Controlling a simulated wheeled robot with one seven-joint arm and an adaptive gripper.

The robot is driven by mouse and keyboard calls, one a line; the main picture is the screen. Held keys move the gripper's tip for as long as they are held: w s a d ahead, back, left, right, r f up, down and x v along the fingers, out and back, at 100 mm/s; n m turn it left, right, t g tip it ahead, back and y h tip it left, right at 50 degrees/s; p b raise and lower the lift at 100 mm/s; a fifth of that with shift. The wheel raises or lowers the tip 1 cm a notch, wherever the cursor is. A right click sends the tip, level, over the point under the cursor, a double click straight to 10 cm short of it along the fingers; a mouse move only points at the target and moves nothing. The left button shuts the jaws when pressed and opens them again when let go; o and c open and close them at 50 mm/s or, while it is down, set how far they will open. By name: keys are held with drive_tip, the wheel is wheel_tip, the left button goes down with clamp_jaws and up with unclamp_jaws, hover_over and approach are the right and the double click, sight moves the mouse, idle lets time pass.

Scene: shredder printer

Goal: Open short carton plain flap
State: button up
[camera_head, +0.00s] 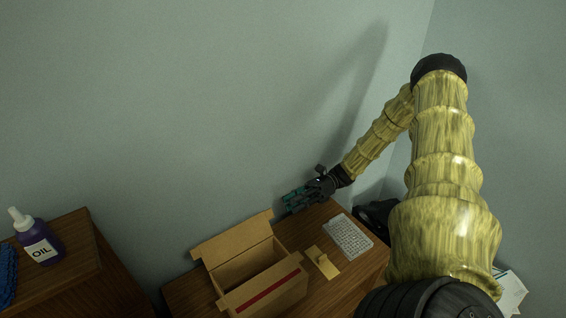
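A brown cardboard carton (270,298) stands on the wooden desk. Its far flap (232,238) stands raised toward the wall. Its near flap (262,287) has a red stripe and lies along the front edge. The inside of the carton is partly visible between these flaps. My gripper (290,200) is above the back of the desk, right of the raised far flap and apart from the carton. Its teal-tipped fingers point left and look spread, with nothing between them.
A white keyboard (348,236) and a tan plate with a knob (322,262) lie right of the carton. The wall rises close behind the desk. A purple oil bottle (38,240) stands on a separate wooden surface at left. A dark object (374,217) is beyond the keyboard.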

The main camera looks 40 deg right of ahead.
drive_tip(key=shift+s+d, duration=0.2)
drive_tip(key=shift+d, duration=1.15)
drive_tip(key=shift+s+d, duration=0.15)
drive_tip(key=shift+d, duration=1.15)
